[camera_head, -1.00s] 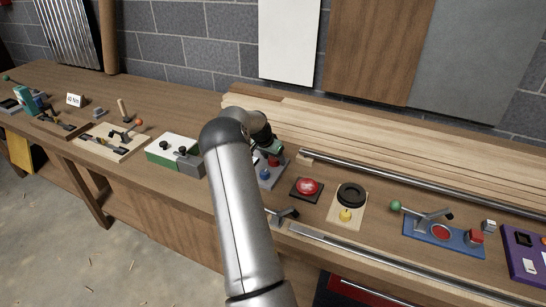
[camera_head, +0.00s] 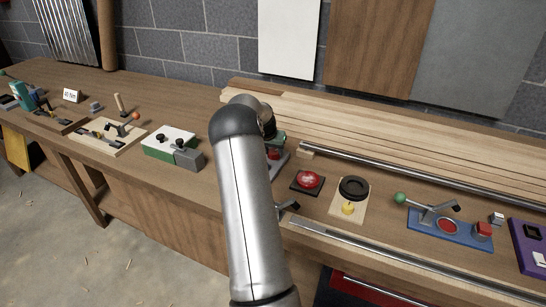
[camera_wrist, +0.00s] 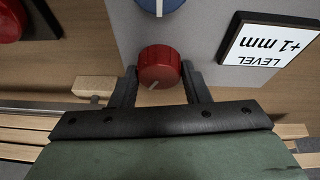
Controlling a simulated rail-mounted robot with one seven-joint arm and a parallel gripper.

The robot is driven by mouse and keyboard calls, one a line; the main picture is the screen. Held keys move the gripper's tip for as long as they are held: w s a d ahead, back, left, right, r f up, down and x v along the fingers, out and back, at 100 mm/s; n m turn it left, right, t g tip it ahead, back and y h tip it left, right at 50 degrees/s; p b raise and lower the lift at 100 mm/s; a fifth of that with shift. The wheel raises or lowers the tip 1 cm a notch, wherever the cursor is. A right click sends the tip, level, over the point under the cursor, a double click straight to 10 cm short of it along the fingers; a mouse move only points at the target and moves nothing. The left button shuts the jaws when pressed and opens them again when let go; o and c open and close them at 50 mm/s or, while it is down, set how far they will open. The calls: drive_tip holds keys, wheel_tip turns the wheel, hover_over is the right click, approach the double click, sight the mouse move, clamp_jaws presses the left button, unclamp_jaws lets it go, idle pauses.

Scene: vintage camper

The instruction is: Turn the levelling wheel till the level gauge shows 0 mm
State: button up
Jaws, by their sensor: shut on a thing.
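A red ribbed wheel (camera_wrist: 159,68) with a pale pointer line sits on a grey panel (camera_wrist: 200,30) in the wrist view. My gripper (camera_wrist: 160,82) has one dark finger on each side of this wheel and is shut on it. The level gauge (camera_wrist: 268,42) beside it appears upside down and reads "LEVEL +1 mm". A blue knob (camera_wrist: 160,5) on the same panel is cut off by the top edge. In the head view the red wheel (camera_head: 273,154) shows just past my arm, which hides most of the panel and my gripper.
A red push button (camera_head: 308,180) on a dark base stands close to the panel. A small wooden block (camera_wrist: 94,86) and long boards (camera_head: 370,150) lie behind it. A green and grey box (camera_head: 172,147) stands to the left on the bench.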

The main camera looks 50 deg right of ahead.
drive_tip(key=shift+s+f+n+t+b, duration=0.15)
drive_tip(key=shift+n+t+b, duration=0.35)
drive_tip(key=shift+n+b, duration=0.75)
drive_tip(key=shift+n+t+y+b, duration=0.5)
drive_tip(key=shift+n+b, duration=0.55)
drive_tip(key=shift+n, duration=0.4)
drive_tip(key=shift+r, duration=0.2)
drive_tip(key=o, duration=1)
drive_tip(key=b+v, duration=0.2)
drive_tip(key=v, duration=1.5)
drive_tip(key=shift+s+r, duration=0.15)
drive_tip(key=shift+r, duration=0.05)
